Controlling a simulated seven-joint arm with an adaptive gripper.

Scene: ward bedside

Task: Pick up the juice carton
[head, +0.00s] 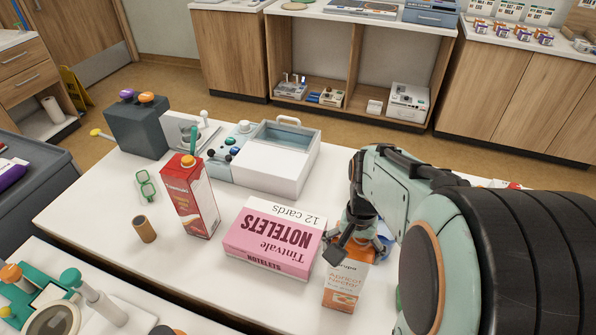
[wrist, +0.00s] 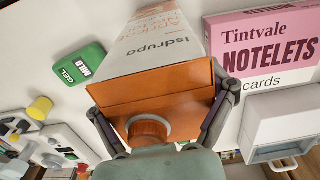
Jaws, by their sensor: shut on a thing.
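An orange and white carton (head: 343,287), with lettering that reads like apricot nectar, stands about upright at the front right of the white table. My gripper (head: 357,247) is over its top and shut on it. In the wrist view the carton (wrist: 155,60) shows its orange top and round orange cap, with one finger of my gripper (wrist: 166,118) on each side. I cannot tell whether its base touches the table.
A pink Notelets box (head: 272,238) lies close to the left of the held carton. A green gel box (wrist: 80,64) is near it in the wrist view. A cardboard tube (head: 144,229), green glasses (head: 147,187) and a white open-topped unit (head: 262,168) are further off.

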